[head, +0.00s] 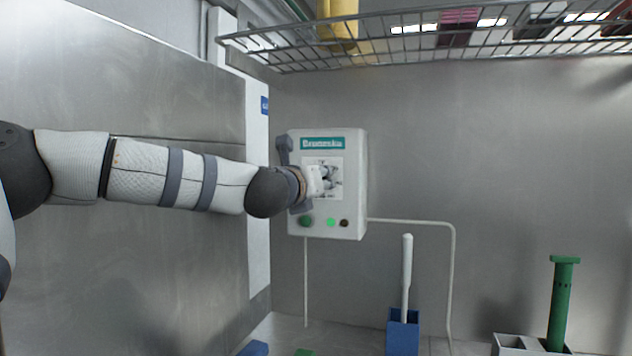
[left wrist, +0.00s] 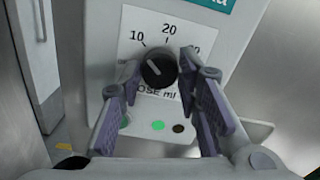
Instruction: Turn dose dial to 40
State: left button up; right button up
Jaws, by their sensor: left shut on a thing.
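The dose dial (left wrist: 159,68) is a black round knob on a white scale card on the grey wall box (head: 354,206). In the left wrist view its pale pointer mark slants to the upper left, roughly toward the 10. The 10 and 20 are readable; a finger partly covers the number at the right, and 40 is not visible. My left gripper (left wrist: 160,70) has one finger on each side of the dial and is shut on it. In the head view my left gripper (head: 324,178) covers much of the card. My right gripper is not in view.
A green light (head: 331,222) and a dark button (head: 344,223) sit below the card. A wire shelf (head: 430,35) hangs above. Below stand a blue holder (head: 402,333) with a white-handled tool and a green upright tool (head: 562,300). The wall to the right is bare.

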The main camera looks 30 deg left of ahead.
pick_arm(q)
jog(key=shift+m, duration=0.3)
jog(key=m, duration=2.9)
jog(key=shift+r, duration=0.1)
jog(key=shift+m, duration=0.3)
dwell(0.3)
jog(key=o, duration=0.9)
jog(key=shift+o, duration=1.2)
